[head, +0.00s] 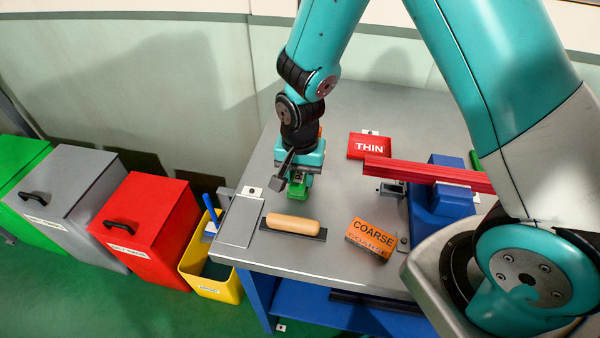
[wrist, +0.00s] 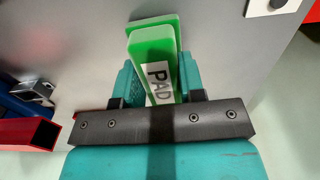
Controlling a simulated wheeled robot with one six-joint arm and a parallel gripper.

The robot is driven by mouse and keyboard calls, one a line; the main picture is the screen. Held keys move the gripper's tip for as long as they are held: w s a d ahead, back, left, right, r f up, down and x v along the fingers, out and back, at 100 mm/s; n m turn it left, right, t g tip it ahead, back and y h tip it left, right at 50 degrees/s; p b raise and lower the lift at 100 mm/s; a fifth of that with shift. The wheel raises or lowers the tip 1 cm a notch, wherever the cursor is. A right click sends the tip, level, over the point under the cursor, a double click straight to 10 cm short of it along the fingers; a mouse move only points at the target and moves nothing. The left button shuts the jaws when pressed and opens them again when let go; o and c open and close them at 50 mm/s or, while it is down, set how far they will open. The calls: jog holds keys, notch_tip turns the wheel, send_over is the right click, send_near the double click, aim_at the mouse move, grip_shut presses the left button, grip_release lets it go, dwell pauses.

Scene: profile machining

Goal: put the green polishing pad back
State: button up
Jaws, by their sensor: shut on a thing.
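The green polishing pad (wrist: 153,55) is between the two teal fingers of my gripper (wrist: 160,88) in the wrist view. Its white label reads PAD. In the head view the pad (head: 297,189) shows as a small green block under my gripper (head: 299,176), over the left part of the grey table. My gripper is shut on it. A second green edge (wrist: 150,20) shows just beyond the pad in the wrist view; I cannot tell whether it is a separate piece. Whether the pad touches the table is unclear.
On the table (head: 305,255) are a wooden-handled tool (head: 292,224), an orange COARSE block (head: 371,237), a red THIN block (head: 369,146) and a blue vise (head: 440,200) with a red profile (head: 425,172). A grey plate (head: 240,222) lies at the left edge. Bins stand left of the table.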

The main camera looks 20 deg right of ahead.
aim_at(300, 176)
jog(key=shift+f, duration=0.15)
jog(key=o, duration=0.9)
notch_tip(300, 176, up, 13)
jog(key=b, duration=0.2)
jog(key=s+a+r+n+y, duration=0.2)
jog(key=s+r+n, duration=0.3)
jog(key=s+n, duration=0.2)
jog(key=s+a+r+n+y, duration=0.2)
jog(key=s+r+n, duration=0.2)
jog(key=s+n, duration=0.3)
jog(key=s, duration=0.4)
jog(key=shift+s+a+r, duration=0.2)
jog(key=shift+r, duration=0.2)
